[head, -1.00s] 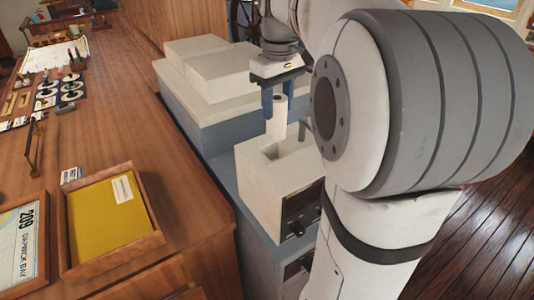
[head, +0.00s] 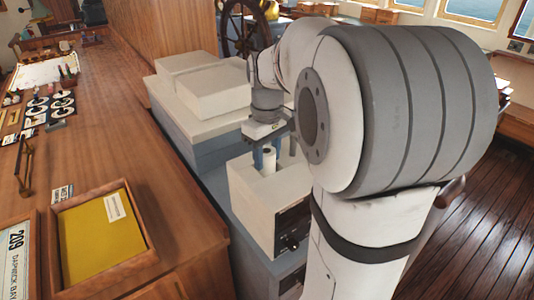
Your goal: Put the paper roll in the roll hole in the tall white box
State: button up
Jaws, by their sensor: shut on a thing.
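The paper roll (head: 268,163) is a white upright cylinder held between the blue fingers of my gripper (head: 271,157). My gripper points down and is shut on it. The tall white box (head: 251,198) is below, with a dark panel with knobs on its front. The roll's lower part is at the opening in the box's top, and its lower end is out of sight. I cannot tell how deep it sits or whether it touches the hole's walls. My arm hides the right side of the box.
White blocks (head: 213,92) stand on a blue-grey cabinet behind the box. A wooden counter (head: 120,160) runs along the left with a wooden tray (head: 148,264) holding a yellow sheet. Open wooden floor (head: 475,215) lies to the right.

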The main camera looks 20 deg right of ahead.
jog(key=o, duration=1.1)
jog(key=shift+f, duration=0.15)
notch_tip(320, 180, up, 12)
jog(key=shift+r+b, duration=0.2)
jog(key=shift+b, duration=0.1)
